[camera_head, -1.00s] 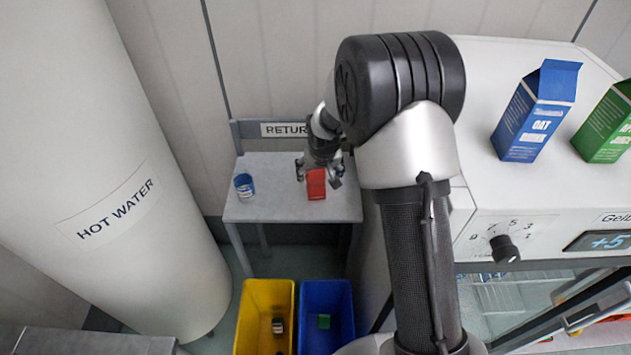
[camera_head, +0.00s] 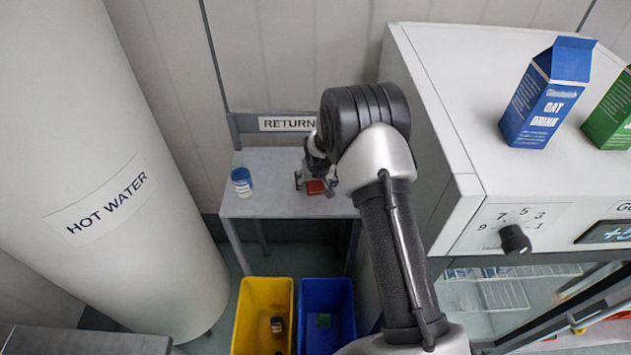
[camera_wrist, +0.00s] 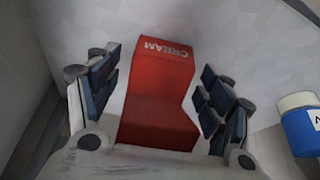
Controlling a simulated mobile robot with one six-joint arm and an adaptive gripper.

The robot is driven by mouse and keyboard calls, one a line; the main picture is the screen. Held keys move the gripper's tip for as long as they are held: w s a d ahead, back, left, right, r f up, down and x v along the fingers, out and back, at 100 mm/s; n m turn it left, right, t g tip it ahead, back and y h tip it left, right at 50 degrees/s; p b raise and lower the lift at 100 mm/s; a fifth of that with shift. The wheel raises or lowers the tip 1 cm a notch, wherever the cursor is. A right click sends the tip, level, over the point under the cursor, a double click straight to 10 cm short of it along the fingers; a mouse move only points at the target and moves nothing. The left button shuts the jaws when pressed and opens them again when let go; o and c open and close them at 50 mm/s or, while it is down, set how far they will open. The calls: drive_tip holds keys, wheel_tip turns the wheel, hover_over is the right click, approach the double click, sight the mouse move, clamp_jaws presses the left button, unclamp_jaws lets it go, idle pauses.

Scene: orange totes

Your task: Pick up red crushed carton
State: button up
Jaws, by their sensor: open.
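The red crushed carton (camera_head: 315,187) lies on the grey returns table (camera_head: 270,205) near the back wall. In the wrist view the red carton (camera_wrist: 160,95), bent and marked CREAM, sits between the two open fingers of my gripper (camera_wrist: 160,105). There is a gap on each side of it, a little wider at the upper right. In the head view my gripper (camera_head: 316,181) is over the carton and hides part of it.
A blue and white container (camera_head: 241,182) stands at the table's left; it also shows in the wrist view (camera_wrist: 300,128). A yellow tote (camera_head: 262,310) and a blue tote (camera_head: 327,310) stand below. Blue (camera_head: 545,95) and green (camera_head: 612,115) cartons top the white cabinet at right.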

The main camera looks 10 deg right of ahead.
drive_tip(key=shift+c, duration=0.2)
drive_tip(key=c, duration=0.9)
